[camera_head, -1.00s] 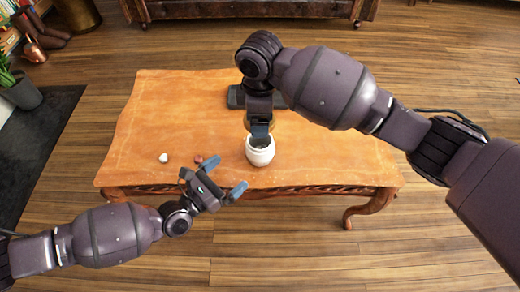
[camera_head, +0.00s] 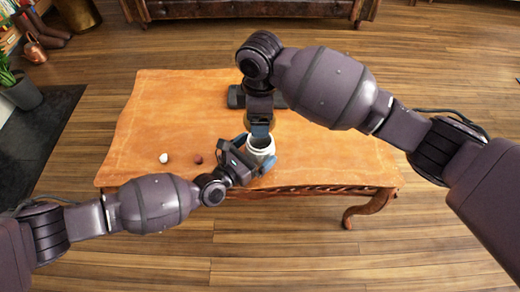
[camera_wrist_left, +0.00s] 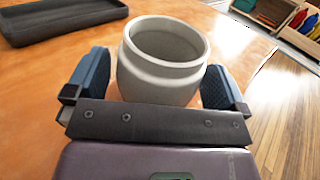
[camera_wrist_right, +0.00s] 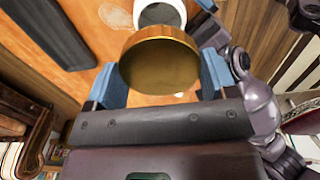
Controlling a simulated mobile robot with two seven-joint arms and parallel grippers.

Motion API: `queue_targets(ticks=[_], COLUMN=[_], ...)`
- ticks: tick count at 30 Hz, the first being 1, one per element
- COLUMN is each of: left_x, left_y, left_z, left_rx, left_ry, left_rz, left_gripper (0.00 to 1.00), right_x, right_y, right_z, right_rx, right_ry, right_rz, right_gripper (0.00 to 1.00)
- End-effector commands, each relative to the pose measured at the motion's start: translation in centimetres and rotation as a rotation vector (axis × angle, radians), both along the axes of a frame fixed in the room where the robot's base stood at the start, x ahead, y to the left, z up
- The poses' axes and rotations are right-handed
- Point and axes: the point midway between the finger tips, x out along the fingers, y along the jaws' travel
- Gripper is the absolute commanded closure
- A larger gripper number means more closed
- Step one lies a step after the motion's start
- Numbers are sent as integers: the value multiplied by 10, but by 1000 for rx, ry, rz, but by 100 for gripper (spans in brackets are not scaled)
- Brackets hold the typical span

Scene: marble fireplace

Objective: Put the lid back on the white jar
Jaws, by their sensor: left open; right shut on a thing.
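The white jar (camera_head: 262,143) stands upright on the orange wooden table (camera_head: 170,110), near its front edge. In the left wrist view the jar (camera_wrist_left: 160,72) is open at the top, with no lid on it. My left gripper (camera_head: 254,153) is open, with one blue finger on each side of the jar; whether they touch it I cannot tell. My right gripper (camera_wrist_right: 160,85) is shut on the round gold-brown lid (camera_wrist_right: 160,68). The right hand is over the table just behind the jar, and the lid is mostly hidden in the head view.
A dark tray (camera_wrist_left: 60,18) lies on the table behind the jar, partly hidden by my right arm in the head view. A small white ball (camera_head: 164,158) and a dark red ball (camera_head: 198,158) lie left of the jar. The table's left part is otherwise clear.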

Motion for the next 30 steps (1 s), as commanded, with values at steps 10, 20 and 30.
queue_targets(ticks=[10, 20, 30], left_x=[0, 0, 0], left_y=[0, 0, 0], left_z=[0, 0, 0], left_rx=[0, 0, -1], left_ry=[0, 0, -1], left_rz=[0, 1, 1], left_gripper=[31, 61, 61], right_x=[0, 0, 0], right_y=[0, 0, -1], right_z=[0, -3, -41], right_rx=[0, 0, -1], right_ry=[0, 1, 2], right_rz=[0, 0, -2], right_gripper=[44, 44, 44])
